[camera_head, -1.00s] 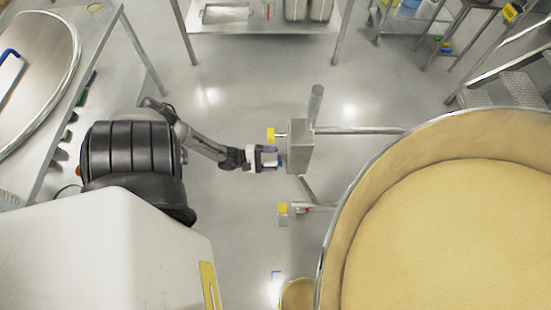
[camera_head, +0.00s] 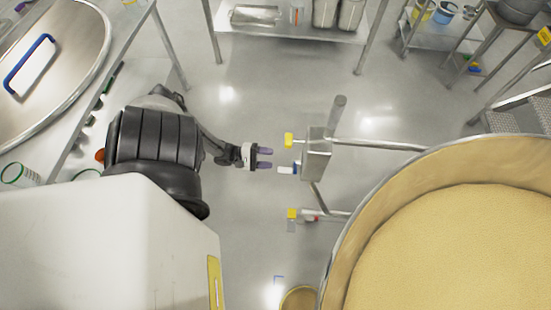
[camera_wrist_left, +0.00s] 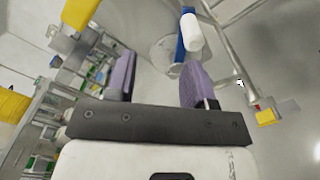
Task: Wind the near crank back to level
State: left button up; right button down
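The crank shows as a white grip (camera_head: 285,170) on a short blue arm (camera_head: 297,168) at the left face of a grey gearbox (camera_head: 317,150). In the left wrist view the white grip (camera_wrist_left: 193,32) and blue arm (camera_wrist_left: 180,45) lie beyond the fingers, nearer the right one. My left gripper (camera_head: 268,158) is open and empty, its two purple-padded fingers pointing right. Its tips are a small gap left of the grip, and the grip sits nearest the lower finger. The fingers (camera_wrist_left: 158,80) also show apart in the wrist view. I cannot tell the arm's exact angle. My right gripper is not in view.
A yellow piece (camera_head: 289,140) sticks out just above the crank. Another yellow piece (camera_head: 291,213) is on a lower bar. A large round vessel (camera_head: 380,210) of pale yellow material fills the lower right. A steel table (camera_head: 165,60) stands left. The floor between is clear.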

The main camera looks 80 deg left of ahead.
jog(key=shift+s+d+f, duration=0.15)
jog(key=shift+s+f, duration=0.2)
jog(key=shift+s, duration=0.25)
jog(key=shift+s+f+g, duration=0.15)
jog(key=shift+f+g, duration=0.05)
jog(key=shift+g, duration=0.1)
pick_arm(q)
jog(key=d+v, duration=0.1)
jog(key=v, duration=0.7)
jog(key=shift+s+f+b, duration=0.2)
jog(key=shift+b, duration=0.1)
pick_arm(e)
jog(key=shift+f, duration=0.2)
pick_arm(q)
jog(key=shift+a, duration=0.1)
jog(key=shift+s, duration=0.1)
